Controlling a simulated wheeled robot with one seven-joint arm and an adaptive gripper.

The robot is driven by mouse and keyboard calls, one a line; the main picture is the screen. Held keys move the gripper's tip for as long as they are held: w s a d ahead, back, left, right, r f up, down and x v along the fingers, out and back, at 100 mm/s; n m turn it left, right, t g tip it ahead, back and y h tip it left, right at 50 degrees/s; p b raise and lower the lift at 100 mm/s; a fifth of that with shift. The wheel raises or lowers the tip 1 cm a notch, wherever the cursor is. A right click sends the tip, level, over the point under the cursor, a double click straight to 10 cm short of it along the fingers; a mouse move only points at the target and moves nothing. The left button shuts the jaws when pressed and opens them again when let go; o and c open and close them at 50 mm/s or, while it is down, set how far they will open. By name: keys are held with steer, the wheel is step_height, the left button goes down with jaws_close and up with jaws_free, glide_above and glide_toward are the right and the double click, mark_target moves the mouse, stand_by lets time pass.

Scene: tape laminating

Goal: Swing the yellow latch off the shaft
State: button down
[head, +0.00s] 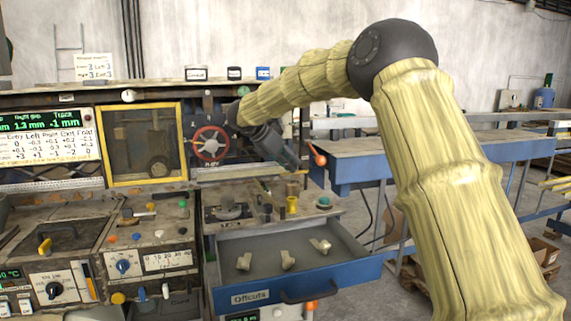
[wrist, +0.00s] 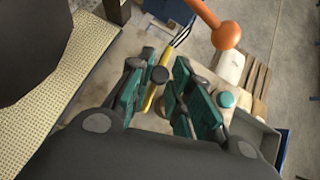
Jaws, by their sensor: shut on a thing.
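The yellow latch (wrist: 150,98) shows in the wrist view as a narrow yellow strip between the teal fingers of my gripper (wrist: 159,76). A dark round knob or shaft end (wrist: 160,75) sits by the latch's upper end, between the fingertips. My gripper is shut on the latch; the exact contact is partly hidden by the fingers. In the head view my gripper (head: 292,163) points down and right, just right of the red handwheel (head: 211,144). I cannot make out the latch or its shaft clearly there.
An orange ball-ended lever (wrist: 226,36) stands close to the fingertips; it also shows in the head view (head: 318,159). Below my gripper are a yellow cup-like part (head: 292,204) and a teal button (head: 324,201). An open blue drawer (head: 345,275) holds pale offcuts.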

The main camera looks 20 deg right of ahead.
steer(key=shift+f, duration=0.1)
steer(key=c, duration=1.3)
jaws_free()
steer(key=shift+s, duration=0.1)
steer(key=shift+c, duration=0.2)
steer(key=shift+a, duration=0.1)
steer(key=v, duration=0.7)
steer(key=shift+r, duration=0.2)
